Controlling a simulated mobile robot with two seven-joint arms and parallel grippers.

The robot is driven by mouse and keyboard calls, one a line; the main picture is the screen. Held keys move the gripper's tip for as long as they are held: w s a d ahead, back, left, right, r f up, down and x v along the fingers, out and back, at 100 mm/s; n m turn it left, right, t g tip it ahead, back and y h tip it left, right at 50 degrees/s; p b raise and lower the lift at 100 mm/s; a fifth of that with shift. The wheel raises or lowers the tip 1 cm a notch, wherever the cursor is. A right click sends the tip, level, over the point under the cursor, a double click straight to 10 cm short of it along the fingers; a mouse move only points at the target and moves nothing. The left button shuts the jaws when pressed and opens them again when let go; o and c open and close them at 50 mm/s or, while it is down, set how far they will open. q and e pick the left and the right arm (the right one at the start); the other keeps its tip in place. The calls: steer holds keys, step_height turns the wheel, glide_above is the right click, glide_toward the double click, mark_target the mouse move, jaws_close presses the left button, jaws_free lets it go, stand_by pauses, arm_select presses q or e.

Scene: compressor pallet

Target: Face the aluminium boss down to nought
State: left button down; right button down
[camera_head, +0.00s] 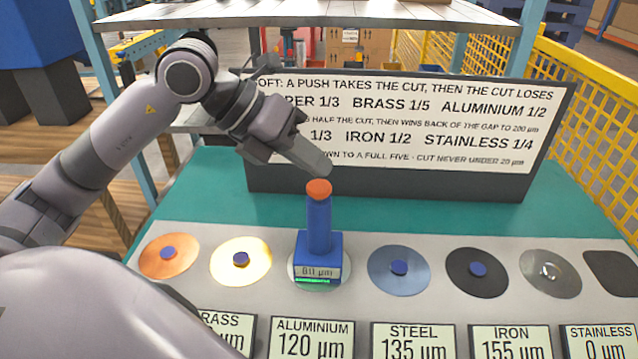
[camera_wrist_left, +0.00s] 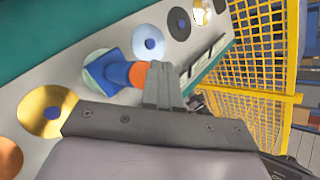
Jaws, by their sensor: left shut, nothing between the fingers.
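The blue facing tool (camera_head: 319,228) stands upright on the pale aluminium disc (camera_head: 292,279), hiding the boss under it. Its orange cap (camera_head: 319,188) is on top, and its small display (camera_head: 317,272) shows a hard-to-read figure, about 80 µm, over a green bar. The aluminium card (camera_head: 312,340) reads 120 µm. My left gripper (camera_head: 326,170) is shut and empty, its tips just above the orange cap; I cannot tell whether they touch it. In the left wrist view the shut fingers (camera_wrist_left: 162,85) overlap the cap's edge (camera_wrist_left: 138,74). My right gripper is out of view.
Copper (camera_head: 160,268) and brass (camera_head: 228,270) discs lie left of the tool. Steel (camera_head: 398,286), iron (camera_head: 477,288) and stainless (camera_head: 550,288) discs lie right, then a bare dark pad (camera_head: 612,272). A rule board (camera_head: 400,185) stands behind, below a shelf (camera_head: 330,14).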

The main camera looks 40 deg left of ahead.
mark_target(312, 186)
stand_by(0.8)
arm_select(q)
steer(key=shift+f, duration=0.1)
steer(key=shift+f+b, duration=0.35)
steer(key=shift+b, duration=0.1)
steer(key=shift+f+b, duration=0.7)
steer(key=shift+f, duration=0.05)
stand_by(0.6)
steer(key=shift+r, duration=0.1)
steer(key=shift+r+p, duration=0.95)
steer(key=shift+r, duration=0.1)
step_height(312, 186, up, 5)
steer(key=p, duration=0.4)
steer(key=shift+r, duration=0.1)
